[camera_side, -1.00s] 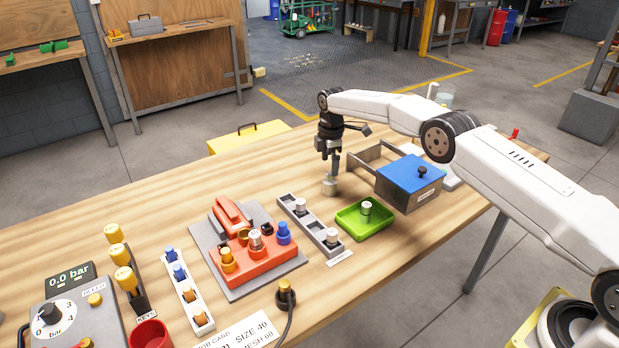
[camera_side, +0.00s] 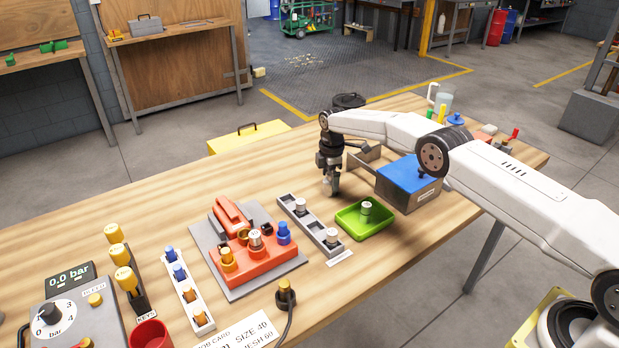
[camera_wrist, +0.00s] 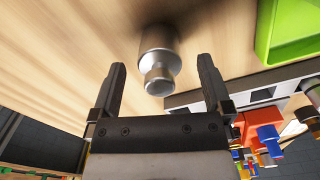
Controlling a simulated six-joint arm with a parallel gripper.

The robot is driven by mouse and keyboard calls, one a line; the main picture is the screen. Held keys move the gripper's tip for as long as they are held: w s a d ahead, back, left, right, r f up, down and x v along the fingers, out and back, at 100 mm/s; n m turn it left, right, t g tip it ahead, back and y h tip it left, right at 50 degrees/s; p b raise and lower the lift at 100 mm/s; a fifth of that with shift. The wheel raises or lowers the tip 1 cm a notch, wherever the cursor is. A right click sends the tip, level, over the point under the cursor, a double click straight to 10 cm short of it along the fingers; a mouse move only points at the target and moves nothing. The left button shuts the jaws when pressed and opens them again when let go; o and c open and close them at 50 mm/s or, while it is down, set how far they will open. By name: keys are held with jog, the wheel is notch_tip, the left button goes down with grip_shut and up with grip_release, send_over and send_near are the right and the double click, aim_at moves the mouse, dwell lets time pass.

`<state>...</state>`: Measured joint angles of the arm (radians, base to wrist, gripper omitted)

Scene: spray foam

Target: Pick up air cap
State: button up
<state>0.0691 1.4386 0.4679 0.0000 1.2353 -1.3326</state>
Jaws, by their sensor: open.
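A silver stepped metal part, which looks like the air cap (camera_wrist: 158,62), stands on the wooden table in the wrist view, with its narrower end toward the camera. My gripper (camera_wrist: 160,64) is open, with one dark finger on each side of the part and a gap to each. In the side view my gripper (camera_side: 331,192) points down at the table just left of the green tray, and it hides most of the part.
The green tray (camera_side: 352,226) with a silver piece inside is close on the right. A grey slotted rack (camera_side: 308,220) is in front. A blue-lidded box (camera_side: 410,181) stands behind right, and a red fixture (camera_side: 260,266) front left. Table to the left is clear.

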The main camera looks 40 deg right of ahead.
jog(key=c, duration=1.3)
jog(key=shift+r, duration=0.15)
jog(key=shift+r, duration=1.55)
jog(key=shift+s+r, duration=0.7)
jog(key=shift+r, duration=0.1)
jog(key=shift+s+a+r, duration=0.15)
jog(key=shift+s+r, duration=1.2)
jog(key=shift+s, duration=0.75)
jog(key=shift+s+a+r, duration=0.1)
jog(key=shift+s+r, duration=1.25)
jog(key=shift+s, duration=0.75)
jog(key=shift+s+a+r, duration=0.15)
jog(key=shift+s+r, duration=1.2)
jog(key=shift+s, duration=0.75)
